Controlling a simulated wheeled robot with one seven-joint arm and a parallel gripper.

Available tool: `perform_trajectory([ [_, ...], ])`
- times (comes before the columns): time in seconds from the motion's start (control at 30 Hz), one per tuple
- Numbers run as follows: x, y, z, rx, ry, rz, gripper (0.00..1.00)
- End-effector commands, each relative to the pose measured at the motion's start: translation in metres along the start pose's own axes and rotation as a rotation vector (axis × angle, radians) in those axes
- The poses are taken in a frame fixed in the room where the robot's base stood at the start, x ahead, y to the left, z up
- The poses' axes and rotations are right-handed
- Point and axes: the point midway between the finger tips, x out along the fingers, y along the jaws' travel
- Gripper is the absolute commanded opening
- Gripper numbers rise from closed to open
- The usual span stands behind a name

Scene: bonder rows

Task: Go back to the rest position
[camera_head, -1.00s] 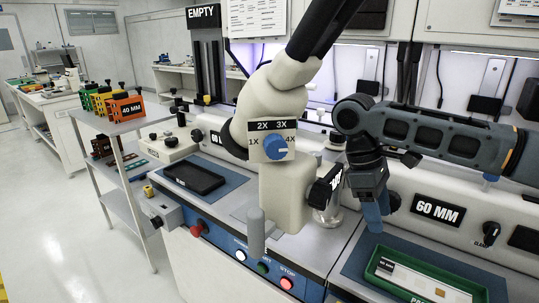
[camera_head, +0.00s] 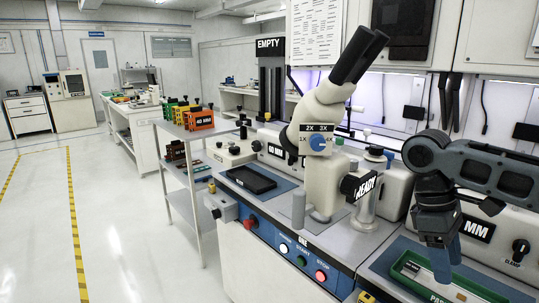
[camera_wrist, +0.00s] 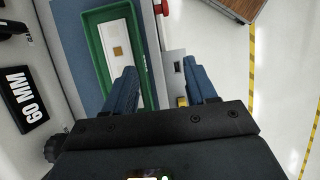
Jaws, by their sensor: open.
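My gripper (camera_head: 447,258) hangs from my dark arm at the right of the head view, in front of the right-hand machine. It points down over the bench near a green tray (camera_head: 420,268). In the wrist view, the two blue fingers of my gripper (camera_wrist: 170,88) stand apart with nothing between them. The green tray (camera_wrist: 91,52) lies below and beyond the left finger and holds a pale strip with a small gold square. The gripper appears to be above the tray and apart from it.
A microscope (camera_head: 325,115) stands on the bench left of my arm. A black tray (camera_head: 250,179) lies on a blue mat. A shelf cart (camera_head: 190,134) holds orange, yellow and green racks. The white floor (camera_head: 110,230) at left is clear, with yellow-black tape lines.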

Motion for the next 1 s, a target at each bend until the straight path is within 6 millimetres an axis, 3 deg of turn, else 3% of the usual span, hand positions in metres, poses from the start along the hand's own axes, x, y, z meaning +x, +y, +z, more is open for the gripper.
perform_trajectory([
  [0.37,0.01,-0.036,-0.044,-0.061,0.13,-0.033,0.56],
  [0.57,0.015,-0.072,-0.082,-0.107,0.255,-0.07,0.56],
  [0.77,0.016,-0.129,-0.131,-0.161,0.441,-0.138,0.56],
  [1.0,0.001,-0.227,-0.196,-0.188,0.783,-0.289,0.56],
])
